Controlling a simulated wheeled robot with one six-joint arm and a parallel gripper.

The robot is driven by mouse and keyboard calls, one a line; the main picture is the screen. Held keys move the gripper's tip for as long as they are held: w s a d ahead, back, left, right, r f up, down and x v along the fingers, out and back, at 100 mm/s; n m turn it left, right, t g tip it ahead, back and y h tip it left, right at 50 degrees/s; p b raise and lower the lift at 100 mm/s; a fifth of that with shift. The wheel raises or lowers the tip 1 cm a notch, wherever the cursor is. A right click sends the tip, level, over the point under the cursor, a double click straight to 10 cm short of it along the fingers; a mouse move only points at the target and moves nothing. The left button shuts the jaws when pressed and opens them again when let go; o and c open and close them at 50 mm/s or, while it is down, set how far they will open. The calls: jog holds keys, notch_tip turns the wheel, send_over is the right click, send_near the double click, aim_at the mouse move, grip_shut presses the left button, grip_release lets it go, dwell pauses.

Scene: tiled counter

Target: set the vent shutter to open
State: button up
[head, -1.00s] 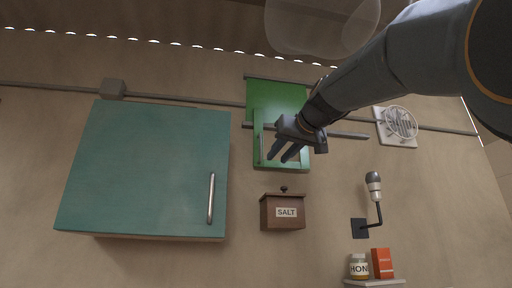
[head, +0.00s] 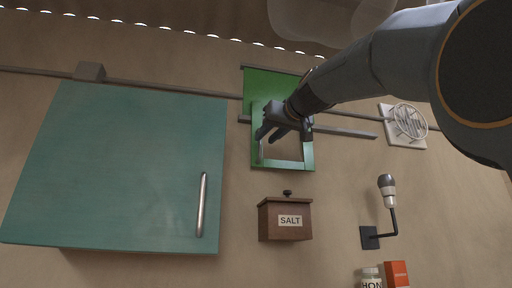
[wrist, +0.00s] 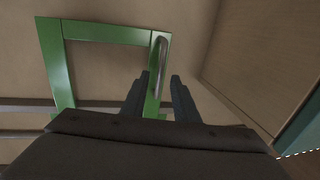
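The vent shutter is a green sliding frame (head: 308,152) with an open middle, on grey rails below a solid green panel (head: 268,84). Its grey bar handle (head: 261,152) stands upright on the left side. In the wrist view the frame (wrist: 60,75) and handle (wrist: 159,60) appear turned round, with the handle on the right. My gripper (head: 268,138) is in front of the shutter near the handle's upper part. Its two fingers (wrist: 160,76) are apart, and the handle shows in line with the gap between them. I cannot tell whether they touch it.
A teal cabinet (head: 115,165) with a vertical handle stands out to the left; its side (wrist: 300,125) shows in the wrist view. A salt box (head: 285,219) is below the shutter. A round wire-covered fitting (head: 409,121) and a lever (head: 388,205) are to the right.

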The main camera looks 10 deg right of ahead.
aim_at(260, 142)
jog(key=shift+w+a+p, duration=0.25)
jog(key=shift+w+p, duration=0.15)
jog(key=shift+w, duration=0.5)
jog(key=shift+w+a+p, duration=0.2)
jog(key=shift+w+p, duration=0.15)
jog(key=shift+w, duration=0.55)
grip_shut()
